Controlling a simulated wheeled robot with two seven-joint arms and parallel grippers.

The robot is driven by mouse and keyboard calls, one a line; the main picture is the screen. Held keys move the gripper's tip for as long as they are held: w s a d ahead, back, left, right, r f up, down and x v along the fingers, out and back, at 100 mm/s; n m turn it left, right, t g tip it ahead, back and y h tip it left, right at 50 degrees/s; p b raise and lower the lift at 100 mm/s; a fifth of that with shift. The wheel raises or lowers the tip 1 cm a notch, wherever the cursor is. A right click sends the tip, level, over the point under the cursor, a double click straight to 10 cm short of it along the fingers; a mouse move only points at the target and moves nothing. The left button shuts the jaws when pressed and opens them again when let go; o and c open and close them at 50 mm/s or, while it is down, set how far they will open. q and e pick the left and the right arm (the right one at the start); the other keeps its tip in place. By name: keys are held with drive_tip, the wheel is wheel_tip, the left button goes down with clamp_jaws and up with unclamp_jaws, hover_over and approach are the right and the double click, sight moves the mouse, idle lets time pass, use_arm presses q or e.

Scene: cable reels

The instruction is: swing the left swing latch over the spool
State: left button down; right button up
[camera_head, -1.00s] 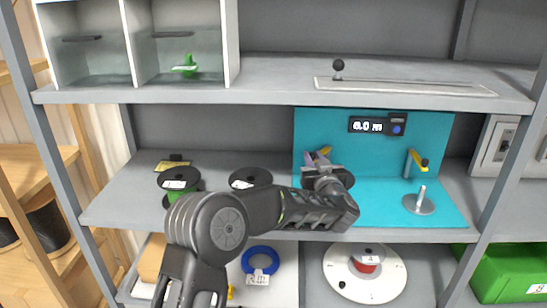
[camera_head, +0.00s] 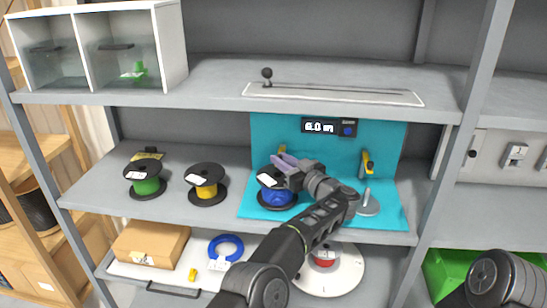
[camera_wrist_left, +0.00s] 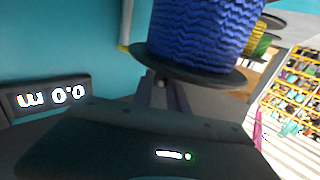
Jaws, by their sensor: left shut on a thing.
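The blue spool (camera_head: 276,195) sits on the teal panel's base, its black top flange partly behind my left gripper (camera_head: 285,163). It also shows large at the top of the left wrist view (camera_wrist_left: 205,35). The left swing latch shows only as a bit of yellow (camera_head: 281,149) at the gripper's fingertips, with most of it hidden. My left gripper is shut on it, at the spool's upper back edge. In the left wrist view, the fingers (camera_wrist_left: 160,92) are close to the spool's flange. My right gripper is out of view.
A second yellow-handled latch (camera_head: 366,163) and a metal post on a disc (camera_head: 368,204) stand right of the spool. A display (camera_head: 329,126) is on the panel. Green (camera_head: 145,184) and yellow (camera_head: 207,190) spools stand left. The upper shelf (camera_head: 220,88) is overhead.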

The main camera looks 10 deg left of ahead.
use_arm(q)
drive_tip(key=shift+d+r, duration=0.1)
drive_tip(key=shift+r, duration=0.05)
idle(0.3)
drive_tip(key=c, duration=1.3)
unclamp_jaws()
drive_tip(key=shift+w, duration=0.1)
drive_tip(key=shift+d, duration=0.15)
drive_tip(key=shift+b+v, duration=0.75)
drive_tip(key=shift+v, duration=0.3)
drive_tip(key=b+v, duration=0.2)
drive_tip(key=v, duration=0.3)
drive_tip(key=shift+s+d, duration=0.1)
drive_tip(key=shift+s, duration=0.2)
